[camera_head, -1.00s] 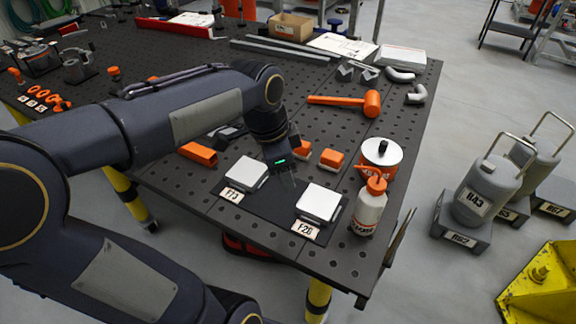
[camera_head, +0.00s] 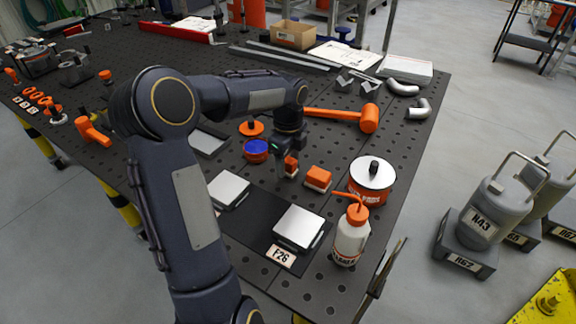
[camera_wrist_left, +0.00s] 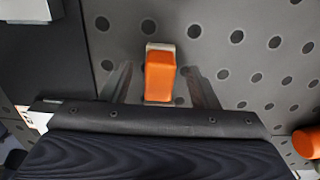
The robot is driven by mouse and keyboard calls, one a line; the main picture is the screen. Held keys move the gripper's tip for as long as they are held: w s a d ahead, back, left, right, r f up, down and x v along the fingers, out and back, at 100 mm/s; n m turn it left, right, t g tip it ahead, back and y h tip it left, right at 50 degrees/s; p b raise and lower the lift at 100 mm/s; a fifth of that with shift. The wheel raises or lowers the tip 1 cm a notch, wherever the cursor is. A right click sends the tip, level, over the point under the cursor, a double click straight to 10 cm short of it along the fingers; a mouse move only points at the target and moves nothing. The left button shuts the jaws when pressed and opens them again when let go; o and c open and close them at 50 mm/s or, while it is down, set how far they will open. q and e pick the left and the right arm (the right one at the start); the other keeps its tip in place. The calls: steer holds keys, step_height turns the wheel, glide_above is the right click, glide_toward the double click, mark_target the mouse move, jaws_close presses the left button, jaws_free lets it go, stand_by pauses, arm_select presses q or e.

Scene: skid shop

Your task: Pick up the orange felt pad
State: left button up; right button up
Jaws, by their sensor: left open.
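Two small orange blocks with pale bases lie close together on the perforated table, and I take the one at my gripper as the orange felt pad (camera_head: 291,166). My left gripper (camera_head: 284,174) is open and points down beside it, partly covering it in the head view. In the left wrist view the pad (camera_wrist_left: 160,76) lies between the two spread fingers (camera_wrist_left: 160,86), with a gap on each side. The similar orange block (camera_head: 318,178) sits just to the right in the head view. My right gripper is not in view.
A white-lidded orange can (camera_head: 371,180) and a squeeze bottle (camera_head: 350,238) stand to the right. Two flat silver plates (camera_head: 299,226) lie on a black mat in front. A blue-topped orange tin (camera_head: 256,150) is to the left, and an orange mallet (camera_head: 345,116) lies behind.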

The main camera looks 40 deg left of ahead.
arm_select(q)
steer(key=shift+f, duration=0.5)
steer(key=c, duration=1.1)
steer(key=shift+o, duration=0.2)
steer(key=shift+r, duration=0.15)
